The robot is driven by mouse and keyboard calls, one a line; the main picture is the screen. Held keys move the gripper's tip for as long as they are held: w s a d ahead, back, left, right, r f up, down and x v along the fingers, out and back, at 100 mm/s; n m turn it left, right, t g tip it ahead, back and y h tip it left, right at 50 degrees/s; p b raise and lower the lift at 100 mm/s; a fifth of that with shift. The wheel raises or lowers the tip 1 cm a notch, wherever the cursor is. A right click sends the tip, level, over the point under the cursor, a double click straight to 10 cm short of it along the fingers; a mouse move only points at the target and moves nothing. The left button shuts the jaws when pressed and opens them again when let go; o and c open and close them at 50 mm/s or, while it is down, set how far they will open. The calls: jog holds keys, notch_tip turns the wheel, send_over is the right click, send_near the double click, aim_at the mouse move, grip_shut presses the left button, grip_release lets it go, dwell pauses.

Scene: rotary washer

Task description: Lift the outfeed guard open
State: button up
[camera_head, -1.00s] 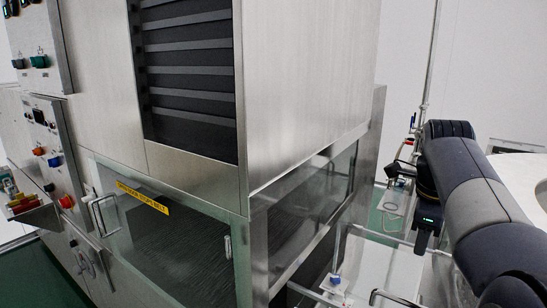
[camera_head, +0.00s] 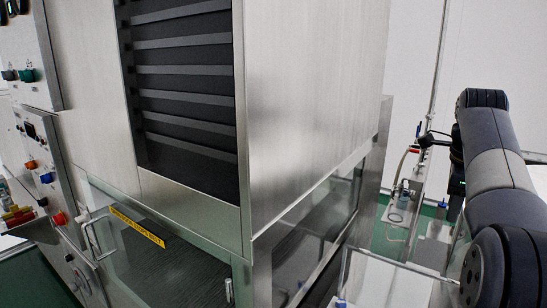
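A glazed guard panel (camera_head: 165,262) in a steel frame is on the washer's near face, at lower centre-left, and looks closed. It has a yellow label (camera_head: 137,227) and a bar handle (camera_head: 93,238) at its left edge. Another glazed panel (camera_head: 305,240) is on the right side of the washer. I cannot tell from the blurred lettering which one is the outfeed guard. My gripper (camera_head: 428,141) shows small and dark at the end of my arm, right of the washer and apart from both panels. Whether its fingers are open or shut is not clear.
The tall steel washer housing (camera_head: 300,100) with dark louvres (camera_head: 190,90) fills the centre. Control panels (camera_head: 45,175) with coloured knobs are at the left. Pipework (camera_head: 398,205) stands behind my arm, with a pale tray-like surface (camera_head: 385,280) below. Green floor shows at lower left.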

jog(key=shift+w+d+r, duration=0.2)
jog(key=shift+w+d, duration=0.15)
jog(key=shift+w, duration=0.2)
jog(key=shift+w+d+r, duration=0.15)
jog(key=shift+w+d, duration=0.2)
jog(key=shift+w, duration=0.15)
